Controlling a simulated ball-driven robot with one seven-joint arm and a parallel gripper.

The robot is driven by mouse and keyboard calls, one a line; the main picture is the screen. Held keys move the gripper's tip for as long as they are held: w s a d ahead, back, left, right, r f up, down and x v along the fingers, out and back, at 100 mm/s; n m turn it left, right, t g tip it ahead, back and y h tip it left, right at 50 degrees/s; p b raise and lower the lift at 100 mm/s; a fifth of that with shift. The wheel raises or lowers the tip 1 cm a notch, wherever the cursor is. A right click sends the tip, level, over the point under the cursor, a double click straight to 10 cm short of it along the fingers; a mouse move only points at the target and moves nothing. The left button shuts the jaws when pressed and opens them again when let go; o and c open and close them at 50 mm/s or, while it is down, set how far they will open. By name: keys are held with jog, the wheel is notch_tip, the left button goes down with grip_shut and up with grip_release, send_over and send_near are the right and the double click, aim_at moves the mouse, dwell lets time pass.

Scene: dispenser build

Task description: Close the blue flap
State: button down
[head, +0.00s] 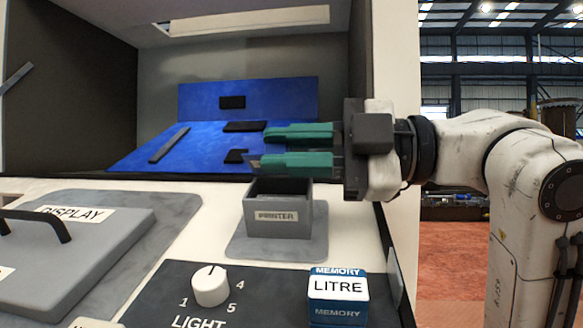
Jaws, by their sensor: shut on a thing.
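The blue flap (165,137) is a broad blue panel sloping inside the recess at the back, with an upright blue panel (290,95) behind it. I cannot tell if the two are joined. Dark pieces (245,126) show on the blue surface, and a dark slanted bar (169,145) lies on its left part. My gripper (258,149) reaches in from the right, its green fingers pointing left in front of the flap. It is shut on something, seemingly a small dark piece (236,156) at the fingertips. The contact is mostly hidden by the fingers.
A grey open box labelled PRINTER (278,216) stands just below my gripper. A grey lid labelled DISPLAY (80,250) with a dark handle is at left. A white LIGHT knob (210,285) and a LITRE block (338,298) are in front. The recess wall (357,60) stands close at right.

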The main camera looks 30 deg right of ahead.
jog(key=shift+s+a+f+n+b, duration=0.15)
jog(key=shift+f+n+b, duration=0.35)
jog(key=shift+n+b, duration=0.45)
jog(key=shift+s+f+n+b, duration=0.1)
jog(key=shift+f+n+b, duration=0.45)
jog(key=shift+n, duration=0.6)
jog(key=shift+r, duration=0.15)
jog(key=c, duration=1.1)
grip_release()
jog(key=shift+a+f, duration=0.1)
jog(key=shift+f, duration=0.1)
